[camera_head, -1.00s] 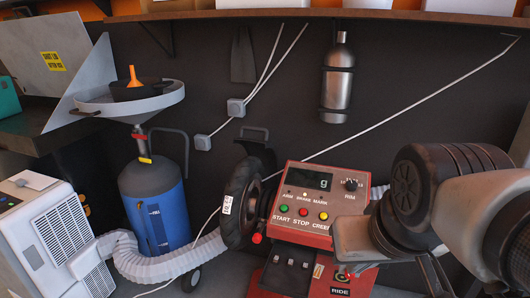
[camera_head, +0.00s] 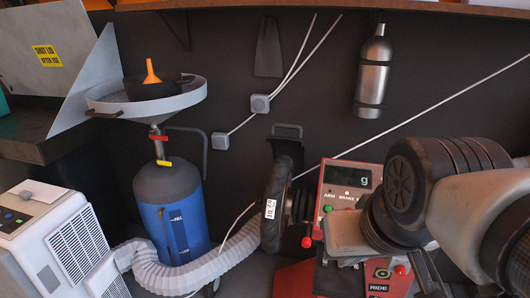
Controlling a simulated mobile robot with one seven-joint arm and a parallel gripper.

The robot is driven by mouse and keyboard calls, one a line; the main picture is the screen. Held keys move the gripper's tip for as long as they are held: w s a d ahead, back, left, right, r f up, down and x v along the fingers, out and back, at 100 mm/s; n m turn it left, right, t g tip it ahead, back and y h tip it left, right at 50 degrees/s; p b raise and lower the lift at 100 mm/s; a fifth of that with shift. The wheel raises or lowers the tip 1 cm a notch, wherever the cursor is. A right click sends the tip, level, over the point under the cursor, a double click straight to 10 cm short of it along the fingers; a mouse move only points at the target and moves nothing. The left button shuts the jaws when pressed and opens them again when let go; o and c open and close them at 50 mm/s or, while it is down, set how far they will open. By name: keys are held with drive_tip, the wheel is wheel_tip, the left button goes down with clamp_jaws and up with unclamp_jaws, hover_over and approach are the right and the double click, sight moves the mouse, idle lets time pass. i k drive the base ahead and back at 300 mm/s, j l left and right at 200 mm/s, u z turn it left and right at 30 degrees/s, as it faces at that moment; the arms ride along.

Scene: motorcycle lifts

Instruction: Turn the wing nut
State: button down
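A dark wheel (camera_head: 283,205) with a white label is mounted on the left side of the red balancing machine (camera_head: 345,176). Dark hub parts (camera_head: 300,200) sit between the wheel and the machine; I cannot make out a wing nut's shape among them. A red ball knob (camera_head: 307,242) shows just below the hub. My arm comes in from the right and covers much of the machine's panel. My gripper (camera_head: 375,265) is at the arm's lower left end, in front of the machine and right of the hub, apart from the wheel in the picture. Its fingertips are hard to make out.
A blue tank (camera_head: 172,218) with a wide drain pan (camera_head: 146,98) stands left of the wheel. A steel cylinder (camera_head: 373,75) hangs on the dark wall.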

sight(259, 200)
drive_tip(key=i+j+z, duration=0.1)
drive_tip(key=j+z, duration=0.25)
drive_tip(key=j, duration=0.75)
drive_tip(key=j+z, duration=0.4)
drive_tip(key=j, duration=1.25)
drive_tip(key=i+l+u, duration=0.1)
drive_tip(key=u, duration=0.25)
drive_tip(key=l+u, duration=0.35)
drive_tip(key=i, duration=0.35)
